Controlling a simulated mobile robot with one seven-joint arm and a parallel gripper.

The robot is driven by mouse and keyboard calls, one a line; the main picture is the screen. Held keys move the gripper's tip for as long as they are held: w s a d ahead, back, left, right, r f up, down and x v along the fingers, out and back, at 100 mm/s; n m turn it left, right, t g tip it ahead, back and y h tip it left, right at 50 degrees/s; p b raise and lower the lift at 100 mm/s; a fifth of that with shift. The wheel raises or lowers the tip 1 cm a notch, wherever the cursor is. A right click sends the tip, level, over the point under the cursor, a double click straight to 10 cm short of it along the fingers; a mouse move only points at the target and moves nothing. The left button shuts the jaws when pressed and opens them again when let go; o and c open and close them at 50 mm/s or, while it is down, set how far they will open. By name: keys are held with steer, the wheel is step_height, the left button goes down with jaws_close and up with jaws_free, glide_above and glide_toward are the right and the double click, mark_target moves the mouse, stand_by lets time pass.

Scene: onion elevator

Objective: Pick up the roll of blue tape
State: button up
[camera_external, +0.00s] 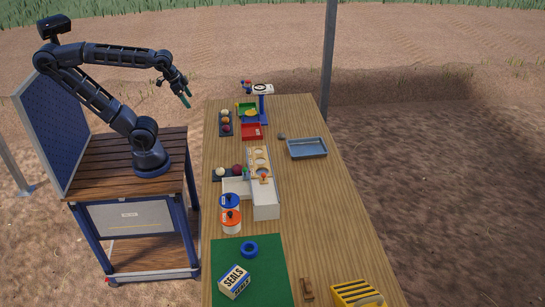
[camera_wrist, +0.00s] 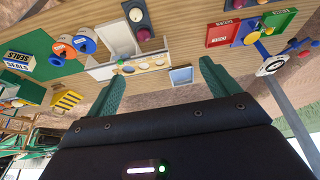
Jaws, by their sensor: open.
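The roll of blue tape (camera_external: 250,249) lies flat on the green mat (camera_external: 222,258) at the near end of the long wooden table, its hole facing up. The white SEALS box (camera_external: 234,281) stands just in front of it. My gripper (camera_external: 186,96) is raised at the upper left, beside the table's far end and well away from the tape. In the wrist view its two green fingers (camera_wrist: 160,86) are wide apart with nothing between them.
An orange-and-white canister (camera_external: 231,222) and a blue-and-white one (camera_external: 230,203) stand behind the mat. A long white sorter (camera_external: 266,202) is beside them. A yellow slotted crate (camera_external: 357,294) and a brown wooden piece (camera_external: 307,289) are right of the mat. The table's right-middle is clear.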

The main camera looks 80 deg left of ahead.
steer(key=w+d+f+m, duration=0.1)
steer(key=w+d+m, duration=0.2)
steer(key=w+d, duration=0.7)
steer(key=m+g+h, duration=0.3)
steer(key=m+h, duration=0.1)
steer(key=m, duration=0.5)
glide_above(249, 247)
steer(key=s+a, duration=0.2)
steer(key=a, duration=0.1)
steer(key=f, duration=3.2)
steer(key=shift+d, duration=0.25)
steer(key=shift+t, duration=0.3)
steer(key=shift+w+x, duration=0.15)
steer(key=shift+x, duration=1.35)
steer(key=shift+w+x, duration=0.15)
steer(key=shift+x, duration=1.35)
steer(key=shift+r, duration=0.1)
steer(key=shift+c, duration=0.2)
steer(key=c, duration=1)
